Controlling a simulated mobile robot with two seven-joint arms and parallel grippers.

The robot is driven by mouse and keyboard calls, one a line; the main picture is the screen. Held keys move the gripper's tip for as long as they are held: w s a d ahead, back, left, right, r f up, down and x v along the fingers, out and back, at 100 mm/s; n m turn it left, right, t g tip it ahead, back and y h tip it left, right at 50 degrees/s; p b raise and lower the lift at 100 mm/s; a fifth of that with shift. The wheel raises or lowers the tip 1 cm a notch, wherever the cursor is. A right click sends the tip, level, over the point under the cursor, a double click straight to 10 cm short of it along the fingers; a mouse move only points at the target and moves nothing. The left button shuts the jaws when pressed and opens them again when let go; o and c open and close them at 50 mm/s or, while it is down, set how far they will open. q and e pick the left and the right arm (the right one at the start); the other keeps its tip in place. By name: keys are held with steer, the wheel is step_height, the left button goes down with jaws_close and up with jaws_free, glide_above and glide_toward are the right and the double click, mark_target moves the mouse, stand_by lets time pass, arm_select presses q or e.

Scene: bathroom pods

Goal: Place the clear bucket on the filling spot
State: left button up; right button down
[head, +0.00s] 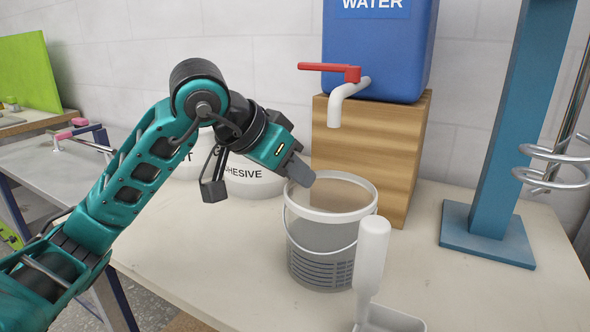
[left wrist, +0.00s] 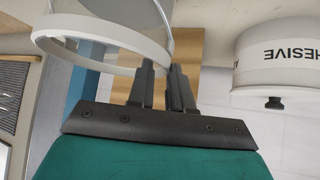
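The clear bucket (head: 322,245), with a white rim and a thin wire handle, stands upright on the pale worktop. It is in front of a wooden block and below the white spout (head: 336,108) of the blue water tank (head: 378,50). No marked filling spot can be made out. My left gripper (head: 300,176) is at the left side of the bucket's rim. In the left wrist view, the fingers (left wrist: 166,84) are close together with the white rim (left wrist: 105,58) between them. The fingertips' contact is partly hidden. My right gripper is not in view.
A wooden block (head: 405,165) carries the tank, which has a red tap lever (head: 330,70). A white scoop (head: 372,255) stands just right of the bucket. White adhesive tubs (head: 250,183) are behind my left arm. A blue stand (head: 490,225) is at the right.

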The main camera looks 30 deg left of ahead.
arm_select(q)
steer(key=shift+o, duration=0.6)
steer(key=shift+r, duration=0.2)
steer(key=p+v, duration=0.1)
steer(key=v, duration=1.1)
steer(key=shift+p, duration=0.3)
steer(key=shift+a+f, duration=0.1)
steer(key=shift+f, duration=0.05)
